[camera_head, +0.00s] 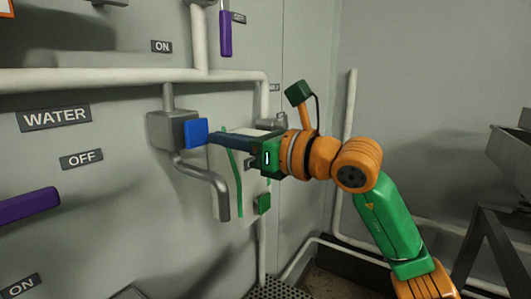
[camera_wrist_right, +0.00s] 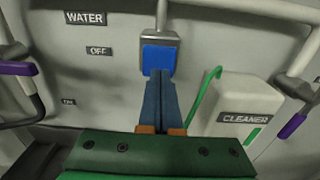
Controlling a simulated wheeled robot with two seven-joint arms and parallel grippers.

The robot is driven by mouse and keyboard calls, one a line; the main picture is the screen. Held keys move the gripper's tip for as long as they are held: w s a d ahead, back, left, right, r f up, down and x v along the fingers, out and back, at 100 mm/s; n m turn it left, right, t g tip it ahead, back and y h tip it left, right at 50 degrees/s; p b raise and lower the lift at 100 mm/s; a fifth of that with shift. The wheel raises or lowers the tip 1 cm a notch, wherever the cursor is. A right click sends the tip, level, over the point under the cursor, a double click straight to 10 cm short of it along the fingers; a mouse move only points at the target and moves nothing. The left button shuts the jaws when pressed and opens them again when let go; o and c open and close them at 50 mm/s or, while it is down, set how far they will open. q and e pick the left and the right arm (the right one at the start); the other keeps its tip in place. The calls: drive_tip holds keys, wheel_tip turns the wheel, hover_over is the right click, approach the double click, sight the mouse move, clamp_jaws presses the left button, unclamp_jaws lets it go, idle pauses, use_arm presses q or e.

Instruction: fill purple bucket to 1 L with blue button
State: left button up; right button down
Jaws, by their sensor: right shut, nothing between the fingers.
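The blue button (camera_head: 196,133) is a square plate on the front of a grey dispenser box (camera_head: 170,129) on the wall. It also shows in the right wrist view (camera_wrist_right: 158,58). My right gripper (camera_head: 211,138) is shut and empty, its fingertips at the button's face; I cannot tell whether they press it. In the wrist view the fingertips (camera_wrist_right: 160,75) overlap the button's lower part. A bent grey spout (camera_head: 222,205) runs down from the box, and no water shows at its mouth. I see no purple bucket in either view. My left gripper is out of view.
A white cleaner container (camera_wrist_right: 236,105) with a green strip hangs right of the button, behind my right arm. Purple handles (camera_head: 28,205) (camera_head: 225,34) stick out from the wall by pipes and WATER, ON and OFF signs. A metal frame (camera_head: 490,240) stands at the right.

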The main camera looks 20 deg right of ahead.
drive_tip(key=b+v, duration=0.3)
drive_tip(key=v, duration=0.6)
drive_tip(key=shift+s+d, duration=0.15)
